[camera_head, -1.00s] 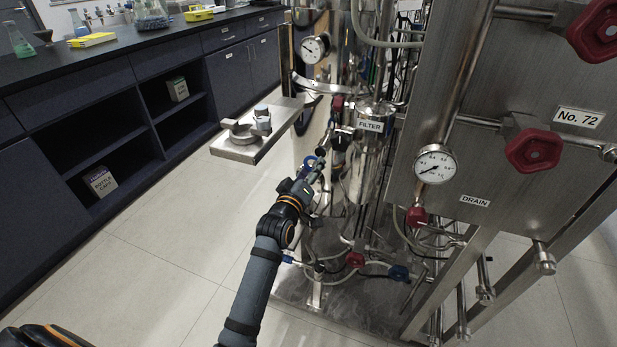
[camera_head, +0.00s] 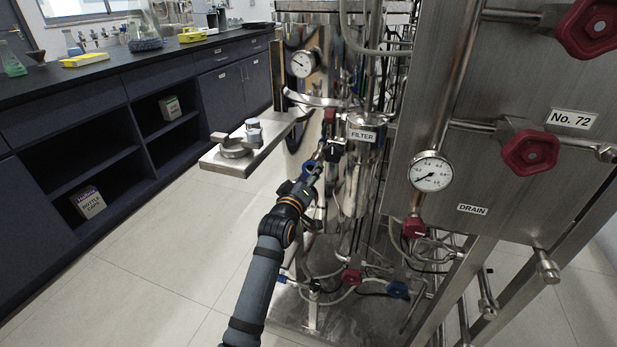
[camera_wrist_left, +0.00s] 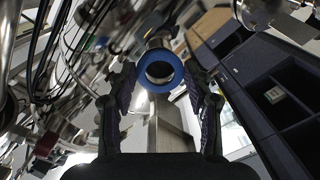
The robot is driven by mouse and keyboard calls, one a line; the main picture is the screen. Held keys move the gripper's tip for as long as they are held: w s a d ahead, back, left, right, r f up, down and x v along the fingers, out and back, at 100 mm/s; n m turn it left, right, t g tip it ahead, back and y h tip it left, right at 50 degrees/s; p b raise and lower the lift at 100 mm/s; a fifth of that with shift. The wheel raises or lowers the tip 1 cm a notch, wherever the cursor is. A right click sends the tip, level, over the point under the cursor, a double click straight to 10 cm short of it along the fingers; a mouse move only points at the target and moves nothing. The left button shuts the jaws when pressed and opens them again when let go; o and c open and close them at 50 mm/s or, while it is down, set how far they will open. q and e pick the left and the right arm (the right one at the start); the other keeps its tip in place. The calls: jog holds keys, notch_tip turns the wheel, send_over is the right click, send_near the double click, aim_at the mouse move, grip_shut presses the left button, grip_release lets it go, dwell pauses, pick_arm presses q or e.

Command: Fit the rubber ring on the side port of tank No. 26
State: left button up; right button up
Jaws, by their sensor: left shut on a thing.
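A blue rubber ring (camera_wrist_left: 141,71) is between my left fingertips in the left wrist view, its opening facing the camera. My left gripper (camera_wrist_left: 160,72) is shut on it. In the head view my left gripper (camera_head: 313,170) is low in front of the polished steel tank (camera_head: 304,100), left of the filter. In the left wrist view a metal tubular part (camera_wrist_left: 158,44) shows just behind the ring's upper edge; I cannot tell whether they touch. No No. 26 label is readable, and I cannot pick out the side port for certain. My right gripper is out of view.
A metal shelf (camera_head: 222,166) holding a clamp (camera_head: 234,149) juts out left of the tank. The filter (camera_head: 362,134), hoses and valves crowd the right. A panel marked No. 72 (camera_head: 570,119) stands closer at right. Floor (camera_head: 150,255) at left is clear.

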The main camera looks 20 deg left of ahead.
pick_arm(q)
jog(key=shift+w, duration=0.7)
dwell(1.1)
dwell(0.3)
jog(key=o, duration=1)
jog(key=shift+c, duration=0.2)
jog(key=o, duration=0.3)
